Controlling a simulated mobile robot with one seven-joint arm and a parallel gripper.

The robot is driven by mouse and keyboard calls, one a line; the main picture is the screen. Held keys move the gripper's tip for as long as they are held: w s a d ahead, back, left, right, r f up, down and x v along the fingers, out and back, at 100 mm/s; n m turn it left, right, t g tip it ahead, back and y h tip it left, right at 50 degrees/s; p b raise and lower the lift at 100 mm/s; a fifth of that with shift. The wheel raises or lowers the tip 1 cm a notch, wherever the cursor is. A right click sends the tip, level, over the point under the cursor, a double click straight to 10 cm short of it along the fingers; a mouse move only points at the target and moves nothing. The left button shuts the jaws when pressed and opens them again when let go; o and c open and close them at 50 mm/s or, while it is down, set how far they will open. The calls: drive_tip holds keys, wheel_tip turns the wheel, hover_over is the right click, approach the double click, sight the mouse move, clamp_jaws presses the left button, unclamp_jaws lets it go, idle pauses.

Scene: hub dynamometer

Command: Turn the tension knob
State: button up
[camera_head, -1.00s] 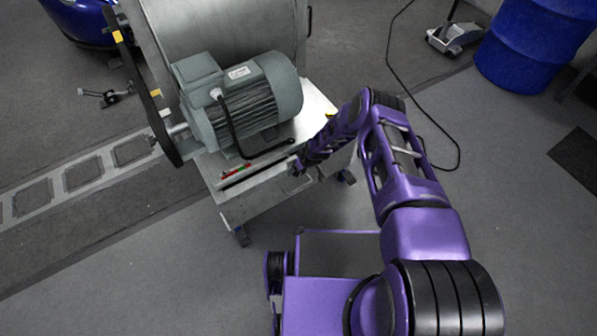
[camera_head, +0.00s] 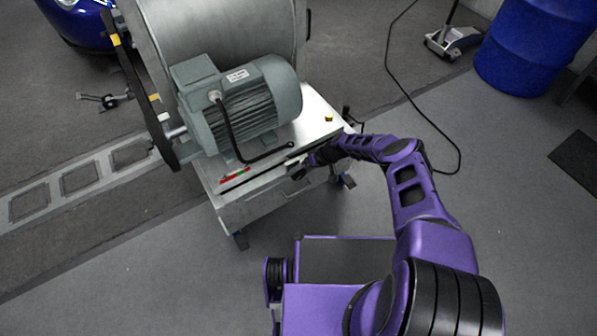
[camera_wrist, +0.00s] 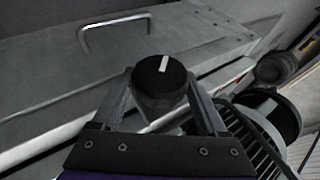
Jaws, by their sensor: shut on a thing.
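The tension knob (camera_wrist: 162,80) is a round black knob with a white pointer line on its face, in the middle of the wrist view. My gripper (camera_wrist: 160,90) has one finger on each side of the knob and is shut on it. The pointer line runs nearly straight up in the wrist view, leaning slightly right. In the head view my gripper (camera_head: 297,167) is at the front edge of the metal cart (camera_head: 262,197), below the grey motor. The knob is small and dark there and mostly hidden by my gripper.
The grey finned motor (camera_head: 243,104) stands on the cart, with a black cable looping down in front. A yellow button (camera_head: 328,117) is at the cart's right. A blue barrel (camera_head: 530,45) stands at the back right. A black cable (camera_head: 410,95) lies on the floor.

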drive_tip(key=shift+w, duration=0.1)
idle(0.3)
drive_tip(key=o, duration=1.3)
drive_tip(key=p+v, duration=0.3)
drive_tip(key=v, duration=1.4)
drive_tip(key=shift+d+r, duration=0.1)
drive_tip(key=shift+d, duration=0.1)
